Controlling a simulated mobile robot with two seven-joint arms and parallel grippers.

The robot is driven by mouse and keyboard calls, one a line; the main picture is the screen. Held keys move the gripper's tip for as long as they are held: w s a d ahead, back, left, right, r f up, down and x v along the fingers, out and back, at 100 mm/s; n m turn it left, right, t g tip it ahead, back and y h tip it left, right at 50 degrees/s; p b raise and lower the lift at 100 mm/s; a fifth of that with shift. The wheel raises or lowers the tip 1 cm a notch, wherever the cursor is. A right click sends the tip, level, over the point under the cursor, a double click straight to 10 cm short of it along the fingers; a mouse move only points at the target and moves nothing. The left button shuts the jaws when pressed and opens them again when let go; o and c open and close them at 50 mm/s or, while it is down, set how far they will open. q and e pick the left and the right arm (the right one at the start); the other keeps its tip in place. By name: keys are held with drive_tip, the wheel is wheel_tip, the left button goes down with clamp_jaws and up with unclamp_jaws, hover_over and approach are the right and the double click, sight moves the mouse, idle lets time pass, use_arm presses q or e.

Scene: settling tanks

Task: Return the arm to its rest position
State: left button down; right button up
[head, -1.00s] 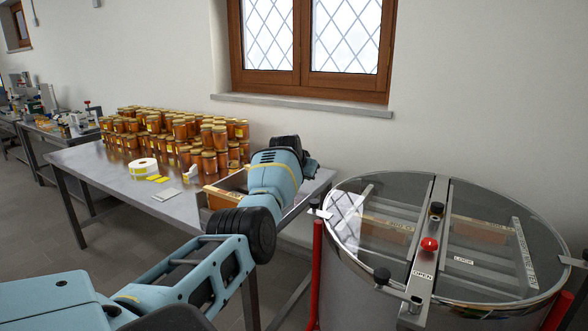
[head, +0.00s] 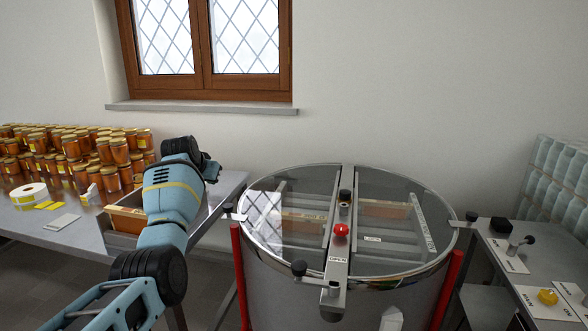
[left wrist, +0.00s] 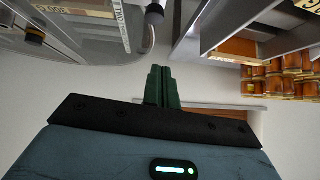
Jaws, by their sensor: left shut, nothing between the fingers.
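My left arm comes in from the lower left in the head view, bent upward in front of the metal table. Its wrist is above the table's right end, left of the round steel tank (head: 375,285). The hand points away, so its fingers are hard to make out in the head view. In the left wrist view my left gripper (left wrist: 161,88) has its two green fingers pressed together with nothing between them. It touches nothing that I can see. My right gripper is in neither view.
The tank has a clear lid, a crossbar with a red knob (head: 341,231) and red legs. A side bench (head: 510,240) stands right.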

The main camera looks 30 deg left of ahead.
use_arm(q)
drive_tip(key=s+d+f+m, duration=0.1)
drive_tip(key=s+d+f, duration=0.2)
drive_tip(key=f, duration=0.6)
drive_tip(key=s+d+f+m+y, duration=0.15)
drive_tip(key=d+f, duration=0.25)
drive_tip(key=f, duration=0.4)
drive_tip(key=s+d+f, duration=0.3)
drive_tip(key=f, duration=0.6)
drive_tip(key=s+d+f+m+h, duration=0.2)
drive_tip(key=s+d+f, duration=0.8)
drive_tip(key=s+f, duration=0.1)
drive_tip(key=s+d+f+h, duration=0.2)
drive_tip(key=s+d, duration=0.7)
drive_tip(key=s, duration=0.4)
drive_tip(key=s+d+f+t+h, duration=0.1)
drive_tip(key=s+d+f+h, duration=0.1)
drive_tip(key=s+d, duration=0.7)
drive_tip(key=s, duration=0.4)
drive_tip(key=shift+d, duration=0.4)
